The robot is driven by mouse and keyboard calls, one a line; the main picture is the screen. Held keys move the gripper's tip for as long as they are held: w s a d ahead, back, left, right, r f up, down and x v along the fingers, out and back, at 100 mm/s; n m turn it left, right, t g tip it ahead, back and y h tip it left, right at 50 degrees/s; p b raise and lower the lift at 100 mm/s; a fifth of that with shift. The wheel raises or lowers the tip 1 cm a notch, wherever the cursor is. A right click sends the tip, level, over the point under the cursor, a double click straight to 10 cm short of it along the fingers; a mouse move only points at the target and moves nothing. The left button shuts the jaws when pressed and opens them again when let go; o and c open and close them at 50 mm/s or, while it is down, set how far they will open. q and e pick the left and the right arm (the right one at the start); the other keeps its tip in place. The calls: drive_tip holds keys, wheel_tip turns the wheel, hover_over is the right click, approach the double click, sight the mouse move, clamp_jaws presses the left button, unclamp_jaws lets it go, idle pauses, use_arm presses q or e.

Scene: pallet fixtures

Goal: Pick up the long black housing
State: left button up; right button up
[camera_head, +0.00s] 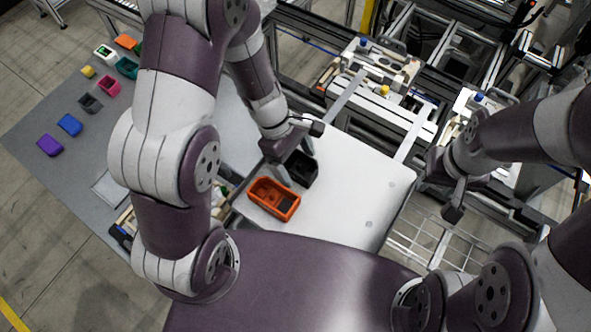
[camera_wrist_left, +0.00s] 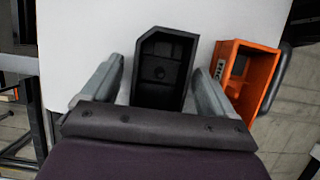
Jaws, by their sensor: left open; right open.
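The long black housing (camera_head: 301,168) lies on the white table, just above the orange housing in the head view. In the left wrist view the black housing (camera_wrist_left: 163,68) shows as an open box with a hollow inside. My left gripper (camera_head: 288,160) is over it and partly hides it. In the left wrist view the fingers of my left gripper (camera_wrist_left: 160,92) are open, one on each side of the black housing, with a gap showing at least on the left. My right gripper (camera_head: 452,185) is empty and off the table's right edge.
An orange housing (camera_head: 274,199) sits close beside the black one; it also shows in the left wrist view (camera_wrist_left: 248,75), near the right finger. The white table (camera_head: 350,190) is clear to the right. Several small coloured parts lie on the grey table (camera_head: 40,125) at left.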

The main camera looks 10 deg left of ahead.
use_arm(q)
drive_tip(key=shift+s+r, duration=0.15)
drive_tip(key=shift+r, duration=0.1)
drive_tip(key=shift+d, duration=0.1)
drive_tip(key=c, duration=1.1)
drive_tip(key=shift+c, duration=0.2)
